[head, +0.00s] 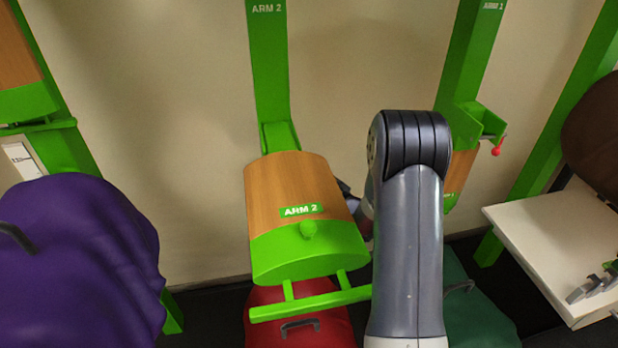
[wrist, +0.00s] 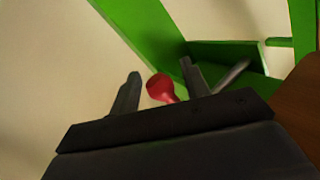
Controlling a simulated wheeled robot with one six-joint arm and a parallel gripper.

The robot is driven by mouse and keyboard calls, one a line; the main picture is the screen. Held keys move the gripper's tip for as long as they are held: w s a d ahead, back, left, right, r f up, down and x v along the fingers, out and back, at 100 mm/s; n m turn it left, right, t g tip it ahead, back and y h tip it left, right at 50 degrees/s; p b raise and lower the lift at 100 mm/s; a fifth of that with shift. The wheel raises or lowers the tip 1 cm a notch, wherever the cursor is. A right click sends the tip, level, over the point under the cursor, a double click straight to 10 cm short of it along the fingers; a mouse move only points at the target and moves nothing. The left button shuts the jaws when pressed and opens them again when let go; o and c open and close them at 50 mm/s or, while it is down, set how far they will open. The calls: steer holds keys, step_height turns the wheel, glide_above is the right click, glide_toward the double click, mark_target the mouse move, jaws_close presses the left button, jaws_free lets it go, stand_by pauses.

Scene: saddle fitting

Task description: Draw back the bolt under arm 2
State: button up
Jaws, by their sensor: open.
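Arm 2 (head: 290,190) is a wood-topped pad with a green front and an "ARM 2" label, standing out level from its green post (head: 268,70) in the head view. A bolt's red knob (wrist: 161,88) shows in the wrist view, with a grey rod (wrist: 234,74) near the green bracket (wrist: 225,52). My gripper (wrist: 160,70) is open. The knob appears between its two fingers, with a gap on each side; I cannot tell how deep it sits. In the head view my gripper is mostly hidden behind my arm, at the pad's right side, and this bolt is hidden.
Another green post (head: 468,60) at the right has a folded-down pad and a red-knobbed bolt (head: 496,150). A purple covered saddle (head: 80,255) stands at the left, red (head: 330,328) and green (head: 480,310) ones below. A white shelf (head: 550,240) juts out at the right.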

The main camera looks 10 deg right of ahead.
steer(key=shift+c, duration=0.2)
jaws_close()
steer(key=shift+d, duration=0.15)
steer(key=d+b, duration=0.1)
steer(key=d, duration=0.8)
steer(key=shift+d+b, duration=0.25)
steer(key=shift+b, duration=0.15)
steer(key=shift+o, duration=0.2)
jaws_free()
